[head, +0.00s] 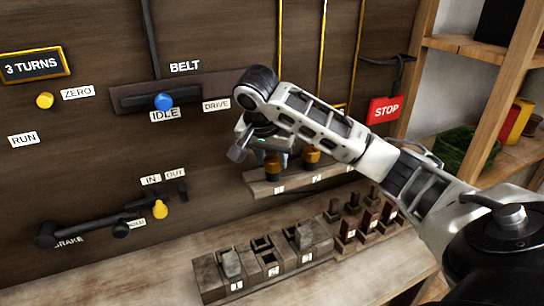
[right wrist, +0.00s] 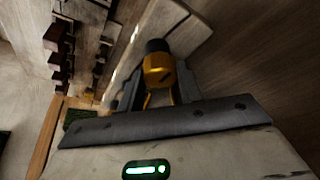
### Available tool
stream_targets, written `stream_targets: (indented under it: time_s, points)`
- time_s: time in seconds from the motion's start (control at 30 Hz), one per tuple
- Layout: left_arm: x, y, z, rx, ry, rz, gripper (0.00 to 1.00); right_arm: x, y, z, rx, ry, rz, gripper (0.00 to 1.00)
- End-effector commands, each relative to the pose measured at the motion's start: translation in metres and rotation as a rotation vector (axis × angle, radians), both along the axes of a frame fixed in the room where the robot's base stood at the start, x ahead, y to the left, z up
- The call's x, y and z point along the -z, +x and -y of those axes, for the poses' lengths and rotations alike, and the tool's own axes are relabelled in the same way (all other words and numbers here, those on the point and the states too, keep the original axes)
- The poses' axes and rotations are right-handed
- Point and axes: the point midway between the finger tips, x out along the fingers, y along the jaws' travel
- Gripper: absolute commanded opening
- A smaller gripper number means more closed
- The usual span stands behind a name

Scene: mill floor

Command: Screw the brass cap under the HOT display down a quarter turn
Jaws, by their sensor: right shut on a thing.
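Two brass caps with dark parts show on a small wooden ledge in the head view, a left one (head: 277,162) and a right one (head: 312,157). My right gripper (head: 262,146) is at the left cap, coming from above and partly covering it. In the right wrist view a brass cap (right wrist: 158,72) sits between the fingers of my right gripper (right wrist: 158,92), which is shut on it. No display reading HOT shows; the one display in view (head: 33,65) reads 3 TURNS. My left gripper is not in view.
The wall panel holds a BELT slider with a blue knob (head: 163,102), a BRAKE lever (head: 90,232) and a red STOP sign (head: 384,110). A block with slots (head: 262,262) and several dark pegs stand on the bench below. Shelves (head: 480,50) rise at right.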

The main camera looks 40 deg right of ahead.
Motion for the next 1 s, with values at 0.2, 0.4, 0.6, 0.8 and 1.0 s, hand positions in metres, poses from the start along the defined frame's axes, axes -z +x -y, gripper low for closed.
stream_targets:
  time_s: [0.2, 0.4, 0.6, 0.8, 1.0]
  points:
    - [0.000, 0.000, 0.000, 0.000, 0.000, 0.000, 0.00, -0.002, 0.000, 0.001, 0.001, 0.000, 0.004, 0.13]
    - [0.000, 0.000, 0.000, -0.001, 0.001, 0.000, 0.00, -0.001, 0.000, 0.001, 0.000, -0.001, 0.003, 0.58]
    - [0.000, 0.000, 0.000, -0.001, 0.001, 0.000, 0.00, -0.002, 0.000, 0.000, -0.001, -0.001, 0.003, 0.58]
    - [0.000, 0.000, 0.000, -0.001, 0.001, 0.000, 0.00, -0.016, -0.001, -0.005, -0.005, -0.004, 0.009, 0.58]
    - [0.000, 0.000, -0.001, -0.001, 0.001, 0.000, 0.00, -0.043, -0.006, -0.014, -0.004, -0.004, 0.009, 0.58]
